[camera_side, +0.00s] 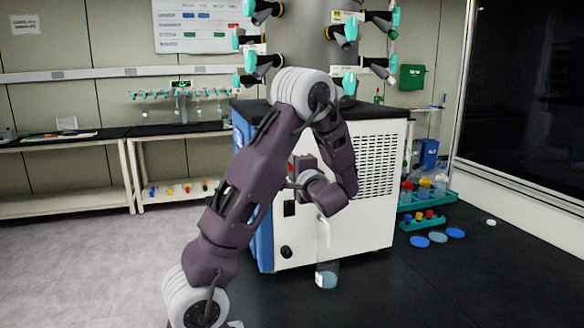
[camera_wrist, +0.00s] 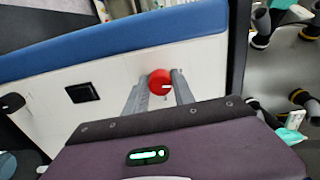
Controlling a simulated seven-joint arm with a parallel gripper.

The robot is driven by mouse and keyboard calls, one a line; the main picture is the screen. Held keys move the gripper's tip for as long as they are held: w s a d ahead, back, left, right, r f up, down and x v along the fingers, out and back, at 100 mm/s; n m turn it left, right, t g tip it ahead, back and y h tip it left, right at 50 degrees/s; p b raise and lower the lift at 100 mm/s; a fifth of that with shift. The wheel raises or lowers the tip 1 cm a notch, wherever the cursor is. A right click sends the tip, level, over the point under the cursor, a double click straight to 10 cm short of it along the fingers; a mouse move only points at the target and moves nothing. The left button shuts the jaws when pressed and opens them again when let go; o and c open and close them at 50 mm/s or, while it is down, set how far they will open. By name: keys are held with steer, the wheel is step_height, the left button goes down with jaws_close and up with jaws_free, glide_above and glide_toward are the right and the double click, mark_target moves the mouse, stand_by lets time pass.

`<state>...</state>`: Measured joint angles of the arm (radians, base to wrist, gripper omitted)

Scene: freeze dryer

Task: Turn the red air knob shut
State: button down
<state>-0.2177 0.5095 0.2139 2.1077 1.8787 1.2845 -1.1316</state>
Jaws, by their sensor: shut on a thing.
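The red air knob (camera_wrist: 160,82) sits on the white front panel of the freeze dryer, with a short white mark on its face. In the wrist view my gripper (camera_wrist: 158,84) has one finger on each side of the knob and is shut on it. The white mark points roughly sideways to the right in that view. In the side view my gripper (camera_side: 294,182) is at the cabinet's front panel, and my arm hides most of the knob.
The freeze dryer cabinet (camera_side: 378,232) has a black switch (camera_wrist: 82,92) on its panel. A clear flask (camera_side: 326,276) hangs or stands low in front of it; I cannot tell which. Valves with teal handles (camera_side: 349,83) ring the chamber above. Blue lids (camera_side: 438,238) lie at right.

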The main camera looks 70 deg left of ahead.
steer(key=shift+n, duration=0.8)
steer(key=c, duration=1.1)
jaws_free()
steer(key=shift+o, duration=0.2)
steer(key=d, duration=0.7)
steer(key=shift+d, duration=0.1)
